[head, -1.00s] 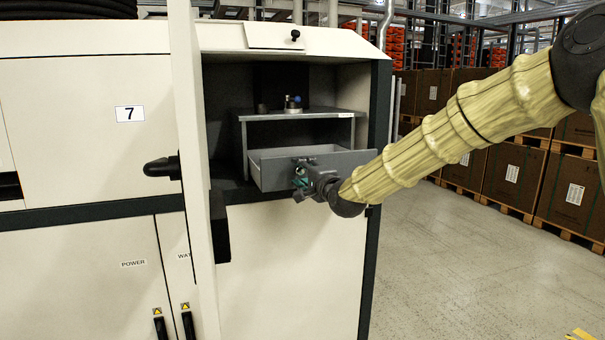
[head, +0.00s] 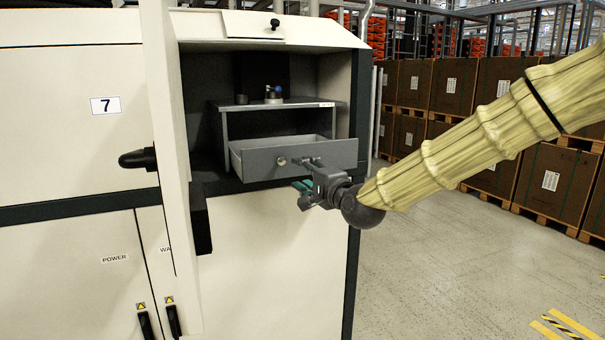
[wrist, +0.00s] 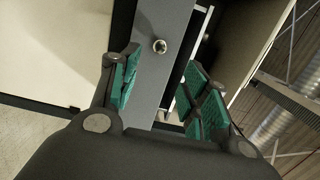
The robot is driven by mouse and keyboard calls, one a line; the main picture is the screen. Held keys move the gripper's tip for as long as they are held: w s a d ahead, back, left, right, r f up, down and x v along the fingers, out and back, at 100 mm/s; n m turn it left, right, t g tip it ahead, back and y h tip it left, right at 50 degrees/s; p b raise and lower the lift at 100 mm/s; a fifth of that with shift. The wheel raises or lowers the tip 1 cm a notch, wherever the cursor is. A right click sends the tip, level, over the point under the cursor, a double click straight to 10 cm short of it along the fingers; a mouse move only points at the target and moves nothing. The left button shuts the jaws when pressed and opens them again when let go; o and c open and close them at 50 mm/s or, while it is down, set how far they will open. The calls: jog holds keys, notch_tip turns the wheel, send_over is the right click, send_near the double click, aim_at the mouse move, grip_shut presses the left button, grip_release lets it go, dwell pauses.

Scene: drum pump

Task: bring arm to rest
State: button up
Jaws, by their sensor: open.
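My gripper (head: 304,190) is open and empty, just in front of and below the right part of the grey drawer (head: 300,159). The drawer is pulled out under a grey shelf (head: 285,104) inside the open cabinet. A round knob (head: 281,161) sits on the drawer front. In the wrist view, the green-padded fingers of my gripper (wrist: 157,95) stand apart, with the drawer front (wrist: 167,60) and its knob (wrist: 160,46) beyond them. Nothing is between the pads that I can make out. My arm comes in from the right under a yellowish cover.
The open cabinet door (head: 166,150) stands edge-on left of the opening, with a black handle (head: 138,159). A small blue-topped fitting (head: 274,93) is on the shelf. Boxes on pallets (head: 505,150) line the right background.

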jog(key=s+d+f+n+g+h, duration=0.1)
jog(key=s+f+g, duration=0.1)
jog(key=f, duration=1)
jog(key=s+f+n+g+h, duration=0.1)
jog(key=s+f+g, duration=0.1)
jog(key=f, duration=1)
jog(key=s+d+f+n+g+h, duration=0.1)
jog(key=s+d+f+n+g, duration=0.1)
jog(key=s+f, duration=0.6)
jog(key=s+d+f+n+g+h, duration=0.15)
jog(key=s+f, duration=0.25)
jog(key=f, duration=0.9)
jog(key=s+d+f+n+g+h, duration=0.1)
jog(key=s+d+f+n+g, duration=0.1)
jog(key=s+f, duration=0.5)
jog(key=s+d+f+n+g+h, duration=0.1)
jog(key=s+d+f+g, duration=0.3)
jog(key=s, duration=1.4)
jog(key=s+d+f+n+g+h, duration=0.1)
jog(key=s+d+f+n+g, duration=0.2)
jog(key=s+f, duration=0.8)
jog(key=shift+s+d+f+n+b, duration=0.25)
jog(key=shift+s+d+n+b, duration=0.25)
jog(key=shift+s+d, duration=0.55)
jog(key=shift+w, duration=0.15)
jog(key=shift+c, duration=0.3)
